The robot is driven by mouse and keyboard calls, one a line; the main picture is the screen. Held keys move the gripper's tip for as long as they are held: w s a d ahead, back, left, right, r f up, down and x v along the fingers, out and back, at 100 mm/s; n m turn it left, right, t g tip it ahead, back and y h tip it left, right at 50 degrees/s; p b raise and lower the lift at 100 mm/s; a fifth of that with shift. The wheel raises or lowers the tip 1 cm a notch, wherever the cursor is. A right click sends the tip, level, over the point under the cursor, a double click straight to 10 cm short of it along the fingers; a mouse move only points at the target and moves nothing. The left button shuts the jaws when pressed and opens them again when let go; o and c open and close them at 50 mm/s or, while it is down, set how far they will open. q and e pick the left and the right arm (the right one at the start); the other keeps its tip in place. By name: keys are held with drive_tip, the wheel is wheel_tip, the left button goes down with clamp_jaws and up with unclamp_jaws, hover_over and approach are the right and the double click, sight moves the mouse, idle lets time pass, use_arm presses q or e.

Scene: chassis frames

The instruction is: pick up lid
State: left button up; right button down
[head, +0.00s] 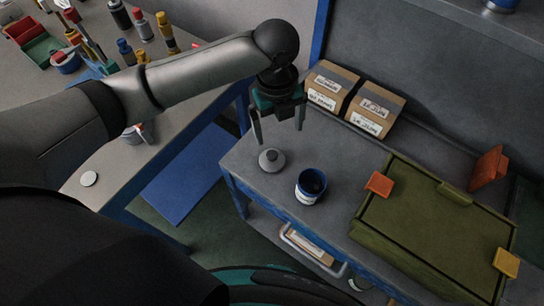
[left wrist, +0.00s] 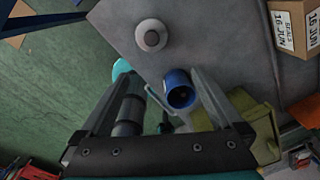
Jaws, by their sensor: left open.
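The lid (head: 271,160), a round grey disc with a small knob, lies on the grey worktop near its left corner. In the left wrist view the lid (left wrist: 151,36) shows knob up, beyond the fingertips. My left gripper (head: 278,135) is open, pointing down above the lid, with nothing between its fingers. In the left wrist view its fingers (left wrist: 164,74) are spread apart. A blue open pot (head: 311,186) with a white label stands right of the lid, and it also shows in the left wrist view (left wrist: 180,90). My right gripper does not show.
Two cardboard boxes (head: 330,87) (head: 375,108) stand behind the lid. A green case (head: 430,228) with orange pieces lies to the right. Another bench (head: 110,215) at left holds bottles and tools. Some bare worktop surrounds the lid.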

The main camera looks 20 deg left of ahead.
use_arm(q)
drive_tip(key=w+a+m, duration=0.1)
drive_tip(key=a, duration=0.1)
drive_tip(key=b, duration=0.1)
hover_over(272, 154)
drive_tip(key=shift+y, duration=0.3)
wheel_tip(272, 154, down, 9)
drive_tip(key=shift+r, duration=0.15)
drive_tip(key=shift+f+b, duration=0.35)
drive_tip(key=shift+f, duration=2.5)
drive_tip(key=c, duration=1.1)
